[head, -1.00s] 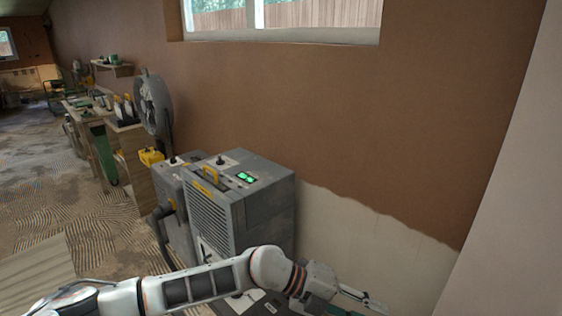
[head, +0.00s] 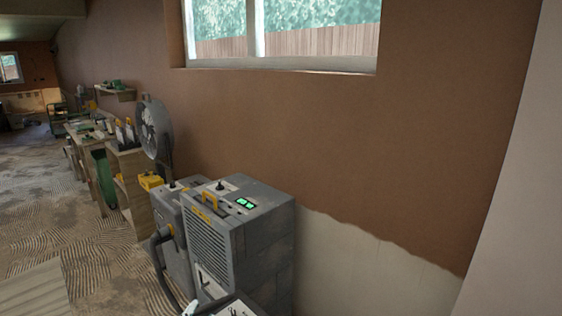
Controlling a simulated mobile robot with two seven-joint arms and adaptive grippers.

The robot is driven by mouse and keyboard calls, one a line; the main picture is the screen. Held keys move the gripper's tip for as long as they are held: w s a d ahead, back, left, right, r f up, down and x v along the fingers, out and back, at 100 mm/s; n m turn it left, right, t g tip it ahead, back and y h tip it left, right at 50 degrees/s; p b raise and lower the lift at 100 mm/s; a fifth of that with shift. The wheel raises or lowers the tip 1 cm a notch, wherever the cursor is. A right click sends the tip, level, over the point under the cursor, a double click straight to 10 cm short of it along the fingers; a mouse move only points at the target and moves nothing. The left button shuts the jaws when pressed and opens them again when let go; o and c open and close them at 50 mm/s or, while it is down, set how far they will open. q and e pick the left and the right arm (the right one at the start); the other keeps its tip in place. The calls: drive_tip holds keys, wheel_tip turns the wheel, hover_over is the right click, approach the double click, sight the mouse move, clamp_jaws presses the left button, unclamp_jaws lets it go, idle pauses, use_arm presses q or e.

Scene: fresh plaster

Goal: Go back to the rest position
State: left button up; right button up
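Neither of my grippers shows in the head view now. At the bottom edge, a small white piece and part of a dark flat surface with a light patch show in front of the grey machine (head: 262,235); I cannot tell what they are. The grey machine has a yellow handle and a lit green display on top. It stands against the brown plastered wall (head: 420,130).
A second grey unit (head: 172,215) with a thick hose stands left of the machine. Behind it are a round fan (head: 152,128), a yellow box (head: 150,181) and a wooden workbench (head: 95,150). The patterned floor (head: 100,260) at left is mostly open.

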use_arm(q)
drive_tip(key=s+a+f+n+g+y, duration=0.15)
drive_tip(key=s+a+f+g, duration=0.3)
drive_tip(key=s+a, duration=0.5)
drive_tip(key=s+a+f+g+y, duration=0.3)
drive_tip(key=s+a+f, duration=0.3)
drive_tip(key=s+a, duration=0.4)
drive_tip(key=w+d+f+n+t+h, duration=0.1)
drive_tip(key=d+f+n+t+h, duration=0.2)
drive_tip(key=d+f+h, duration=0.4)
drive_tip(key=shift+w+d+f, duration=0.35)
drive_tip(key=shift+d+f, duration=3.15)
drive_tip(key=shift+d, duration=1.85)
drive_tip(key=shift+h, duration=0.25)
